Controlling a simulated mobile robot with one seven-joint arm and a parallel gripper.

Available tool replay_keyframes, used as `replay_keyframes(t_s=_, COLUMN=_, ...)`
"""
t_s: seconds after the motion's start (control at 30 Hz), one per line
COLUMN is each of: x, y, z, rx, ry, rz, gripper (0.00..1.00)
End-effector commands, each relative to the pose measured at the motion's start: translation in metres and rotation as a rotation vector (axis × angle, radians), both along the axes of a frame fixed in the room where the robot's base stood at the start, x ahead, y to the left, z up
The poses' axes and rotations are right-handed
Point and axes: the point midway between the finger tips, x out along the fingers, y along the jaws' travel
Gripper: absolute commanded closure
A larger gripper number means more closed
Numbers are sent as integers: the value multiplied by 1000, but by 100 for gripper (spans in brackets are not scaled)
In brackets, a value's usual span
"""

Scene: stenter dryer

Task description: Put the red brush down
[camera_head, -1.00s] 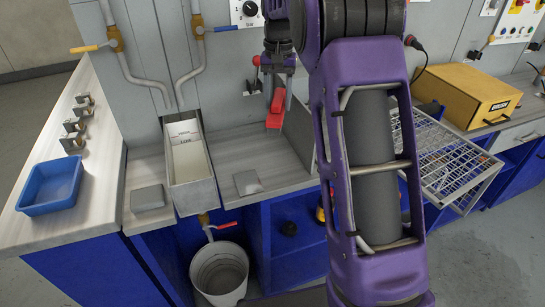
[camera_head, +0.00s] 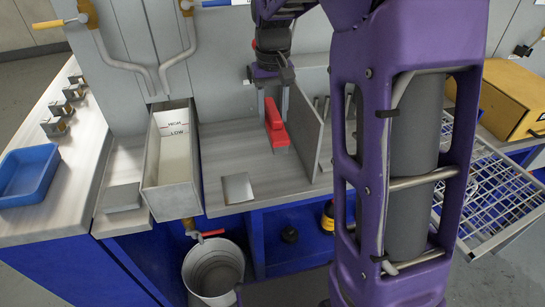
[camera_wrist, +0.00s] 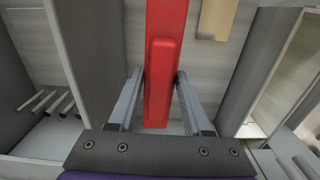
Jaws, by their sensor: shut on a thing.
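The red brush (camera_head: 276,124) is long and narrow, with a raised handle on top. My gripper (camera_head: 277,98) is shut on it from above, over the wooden worktop (camera_head: 218,140) and left of an upright grey panel (camera_head: 307,125). In the wrist view the brush (camera_wrist: 165,70) runs between the two fingers of my gripper (camera_wrist: 160,78), with a finger on each side. The brush is at or just above the worktop; I cannot tell whether its underside touches. Its bristles are barely visible.
A narrow metal trough (camera_head: 154,185) marked HIGH and LOW stands to the left. A bucket (camera_head: 213,274) is below. A blue tray (camera_head: 28,177) is far left, a wire rack (camera_head: 490,190) right. Worktop around the brush is mostly clear.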

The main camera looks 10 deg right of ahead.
Motion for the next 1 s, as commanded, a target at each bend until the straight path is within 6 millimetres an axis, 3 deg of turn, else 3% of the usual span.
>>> replay_keyframes(t_s=0.17, x=-6, y=1, z=-10, rx=-1, ry=1, rz=19, gripper=100)
replay_keyframes(t_s=0.8, x=-7, y=1, z=-100, rx=-1, ry=1, rz=19, gripper=100)
replay_keyframes(t_s=1.0, x=-6, y=1, z=-104, rx=-1, ry=-2, rz=19, gripper=100)
